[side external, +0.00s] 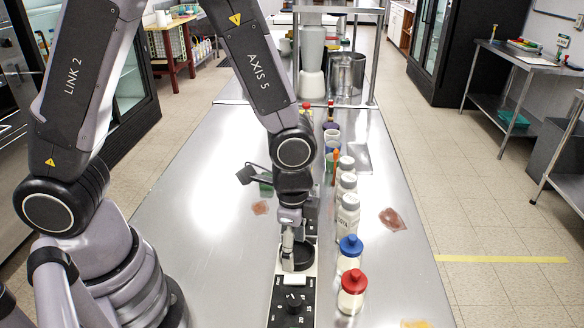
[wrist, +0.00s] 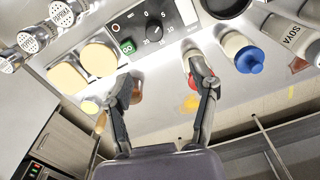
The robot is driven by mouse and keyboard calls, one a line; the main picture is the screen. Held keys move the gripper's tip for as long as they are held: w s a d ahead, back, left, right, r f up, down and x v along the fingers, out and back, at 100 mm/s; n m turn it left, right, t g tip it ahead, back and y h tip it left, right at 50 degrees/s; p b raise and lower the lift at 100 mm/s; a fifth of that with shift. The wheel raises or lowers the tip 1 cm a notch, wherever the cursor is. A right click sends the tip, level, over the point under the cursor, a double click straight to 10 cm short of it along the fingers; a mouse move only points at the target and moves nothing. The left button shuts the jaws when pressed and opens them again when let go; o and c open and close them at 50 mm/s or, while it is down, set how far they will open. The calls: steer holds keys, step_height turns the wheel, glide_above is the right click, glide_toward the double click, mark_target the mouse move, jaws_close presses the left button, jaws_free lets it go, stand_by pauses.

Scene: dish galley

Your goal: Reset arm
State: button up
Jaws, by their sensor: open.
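My gripper (side external: 292,262) is low over the front end of a long black-and-white appliance (side external: 292,305) on the steel counter, near a dark round dish. In the wrist view my gripper (wrist: 165,82) has its two fingers spread apart, with nothing held between them. Past the fingertips is the appliance's dial panel (wrist: 160,22) with a green switch (wrist: 127,46). A red-capped jar (side external: 352,290) stands to the right of the gripper; in the wrist view it is partly hidden behind one finger. Whether a finger touches anything cannot be told.
A blue-capped jar (side external: 349,256) and several white-labelled bottles (side external: 348,215) stand in a row close to the right of the gripper. Reddish-brown stains (side external: 392,219) mark the counter (side external: 190,220). The counter's left side is clear. A blender (side external: 312,60) and metal pot (side external: 346,75) stand at the back.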

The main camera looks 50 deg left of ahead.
steer(key=s+a+r+n+t, duration=0.2)
steer(key=a+r+n, duration=0.2)
steer(key=a+r, duration=0.45)
steer(key=s+a+r+n+t, duration=0.2)
steer(key=a+r+n, duration=0.25)
steer(key=r, duration=0.65)
steer(key=s+a+r+n+t, duration=0.1)
steer(key=s+a+r+n, duration=0.2)
steer(key=s, duration=0.3)
steer(key=shift+s+a+r, duration=0.15)
steer(key=shift+s+a, duration=0.2)
steer(key=shift+a, duration=0.4)
